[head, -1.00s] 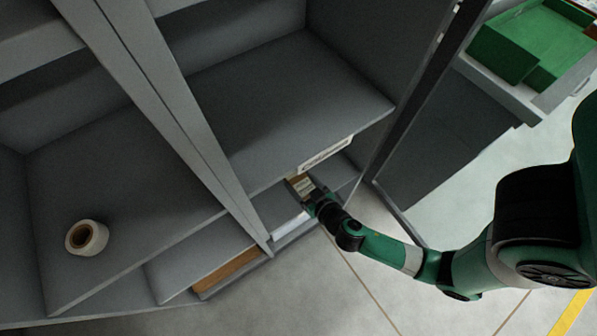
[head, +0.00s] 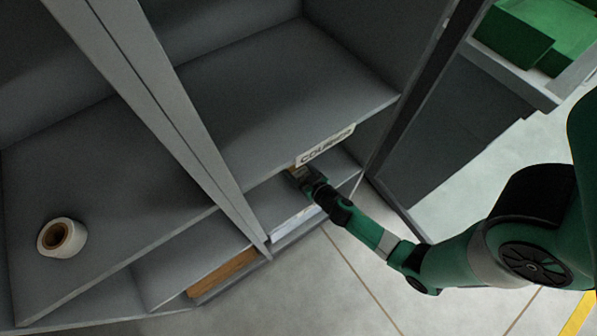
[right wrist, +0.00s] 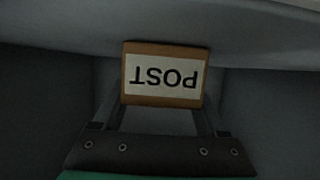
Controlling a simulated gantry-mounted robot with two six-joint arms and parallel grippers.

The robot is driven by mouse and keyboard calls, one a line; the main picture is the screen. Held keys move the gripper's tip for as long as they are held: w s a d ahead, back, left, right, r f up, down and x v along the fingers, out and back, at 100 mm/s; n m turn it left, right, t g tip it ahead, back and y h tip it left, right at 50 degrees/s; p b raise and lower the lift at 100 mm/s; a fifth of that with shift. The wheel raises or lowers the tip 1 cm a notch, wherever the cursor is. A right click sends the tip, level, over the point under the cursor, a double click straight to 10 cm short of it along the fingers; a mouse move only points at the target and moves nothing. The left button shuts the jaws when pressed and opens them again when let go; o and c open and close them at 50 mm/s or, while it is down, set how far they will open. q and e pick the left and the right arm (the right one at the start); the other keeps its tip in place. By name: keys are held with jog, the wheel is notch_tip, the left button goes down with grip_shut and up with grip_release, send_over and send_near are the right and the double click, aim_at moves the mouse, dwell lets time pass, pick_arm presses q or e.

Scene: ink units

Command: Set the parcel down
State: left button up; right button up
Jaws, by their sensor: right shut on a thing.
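The parcel (right wrist: 163,74) is a small brown box with a white label reading "POST", upside down in the right wrist view. My right gripper (right wrist: 160,112) is shut on it, one finger at each side. In the head view the right gripper (head: 299,174) reaches into the lower compartment under the shelf with the "COURIER" sign (head: 325,145). Only a sliver of the parcel shows there, and most of it is hidden under the shelf edge. I cannot tell whether the parcel touches the compartment floor. My left gripper is not in view.
The grey shelf unit (head: 270,90) has an upright divider (head: 165,110) left of the arm. A tape roll (head: 62,238) lies on the left shelf. A brown item (head: 222,272) and a white item (head: 296,222) lie in low compartments. Green bins (head: 515,35) stand at upper right.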

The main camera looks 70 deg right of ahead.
jog(key=o, duration=1.5)
jog(key=v, duration=1.1)
jog(key=shift+s+a, duration=0.15)
jog(key=shift+a, duration=0.05)
jog(key=shift+s+a+r, duration=0.1)
jog(key=shift+s+r, duration=0.15)
